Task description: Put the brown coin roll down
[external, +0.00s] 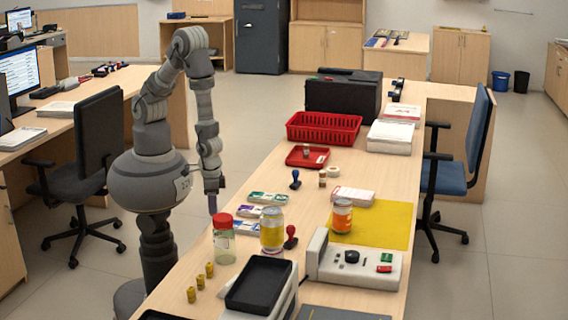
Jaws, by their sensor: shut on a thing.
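My gripper (212,191) points down at the left side of the counter, above and behind the red-lidded jar. It is shut on a small dark purple, upright thing (212,204); its lower end seems clear of the counter, though its exact height is hard to tell. I cannot make out a brown coin roll in the jaws. A small brownish roll (322,179) stands on the counter to the right of the blue stamp. A similar brownish roll (306,151) stands in the shallow red tray (293,161).
On the counter (290,220) are banknote bundles (268,198), a red-lidded jar (223,240), a yellow-filled jar (271,230), a red stamp (290,237), a blue stamp (295,179) and several yellow rolls (200,282).

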